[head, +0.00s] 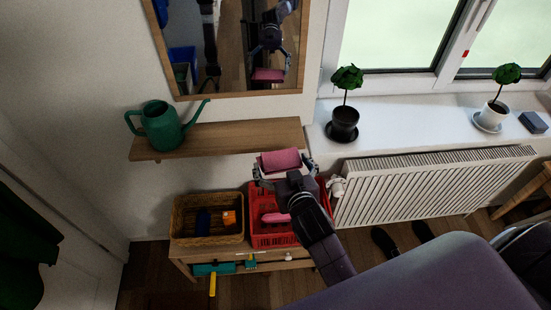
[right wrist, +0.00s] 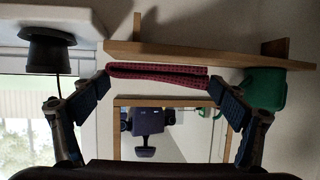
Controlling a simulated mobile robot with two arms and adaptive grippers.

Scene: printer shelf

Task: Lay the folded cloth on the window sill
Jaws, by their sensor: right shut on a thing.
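The folded cloth (head: 281,159) is pinkish red. My right gripper (head: 284,168) is shut on it, with a finger at each end, and holds it in the air just below the front of the wooden wall shelf. In the right wrist view the cloth (right wrist: 158,73) shows as a flat folded strip between the two fingers. The white window sill (head: 400,118) is to the right of the gripper, above the radiator. My left gripper is not in view.
A dark plant pot (head: 344,123) stands near the sill's left end; a white pot (head: 491,115) and a grey box (head: 534,122) stand at its right. Bare sill lies between the pots. A green watering can (head: 162,128) is on the wooden shelf (head: 240,138). A red crate (head: 262,238) is below.

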